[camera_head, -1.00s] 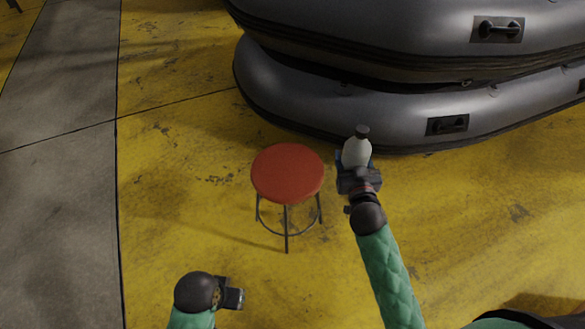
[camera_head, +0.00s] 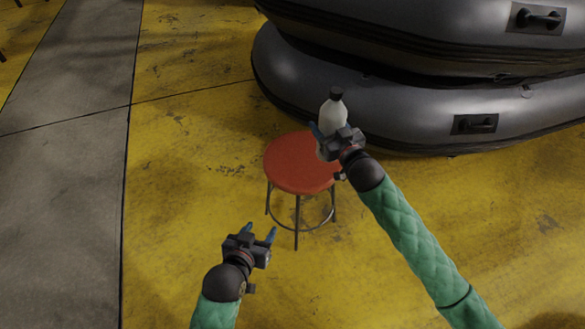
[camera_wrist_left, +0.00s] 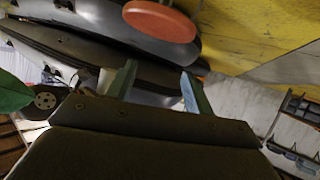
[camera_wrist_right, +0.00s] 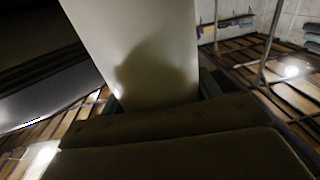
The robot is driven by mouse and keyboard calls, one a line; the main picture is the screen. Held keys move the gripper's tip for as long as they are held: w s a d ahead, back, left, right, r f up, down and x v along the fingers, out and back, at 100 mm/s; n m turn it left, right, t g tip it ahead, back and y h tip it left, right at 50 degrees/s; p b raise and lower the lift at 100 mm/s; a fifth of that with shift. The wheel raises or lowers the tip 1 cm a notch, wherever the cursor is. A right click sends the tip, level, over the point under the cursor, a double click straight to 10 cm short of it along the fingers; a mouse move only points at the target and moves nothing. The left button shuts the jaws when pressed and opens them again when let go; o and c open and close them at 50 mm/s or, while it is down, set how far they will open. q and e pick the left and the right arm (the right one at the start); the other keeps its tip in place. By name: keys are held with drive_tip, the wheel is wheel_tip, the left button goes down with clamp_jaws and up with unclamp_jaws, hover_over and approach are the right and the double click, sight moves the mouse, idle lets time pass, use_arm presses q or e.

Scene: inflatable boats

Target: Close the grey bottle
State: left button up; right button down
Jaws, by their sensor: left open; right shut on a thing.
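The grey bottle (camera_head: 333,113) is pale grey with a dark cap (camera_head: 336,93) at its top. It is upright in the head view, in front of the stool's right edge. My right gripper (camera_head: 328,138) is shut on the bottle's lower body. In the right wrist view the bottle's pale body (camera_wrist_right: 140,50) fills the space between the fingers; its cap is out of that view. My left gripper (camera_head: 260,233) is open and empty, below and left of the bottle. Its two fingers (camera_wrist_left: 158,85) also show apart in the left wrist view.
A round red stool (camera_head: 300,165) with dark legs stands on the yellow floor, beside and behind the right gripper. Large grey inflatable boats (camera_head: 400,100) are stacked behind. The floor to the left of the stool is clear.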

use_arm(q)
drive_tip(key=d+r+t+h+b, duration=0.1)
drive_tip(key=t+b, duration=0.2)
drive_tip(key=t, duration=0.1)
drive_tip(key=w+d+r+t+h+b, duration=0.1)
drive_tip(key=t+b, duration=0.3)
drive_tip(key=d+r+t+h+b, duration=0.1)
drive_tip(key=r+t+b, duration=0.1)
drive_tip(key=t+b, duration=0.1)
drive_tip(key=shift+w+t+b, duration=0.15)
drive_tip(key=shift+t+b, duration=0.25)
drive_tip(key=shift+b, duration=0.35)
use_arm(e)
drive_tip(key=w+f+n+g+y, duration=0.2)
drive_tip(key=w+f+n+y, duration=0.1)
drive_tip(key=w+f, duration=0.5)
drive_tip(key=shift+w+a+f+g+y, duration=0.2)
drive_tip(key=shift+w+a+g+y, duration=0.1)
drive_tip(key=shift+a+y, duration=0.25)
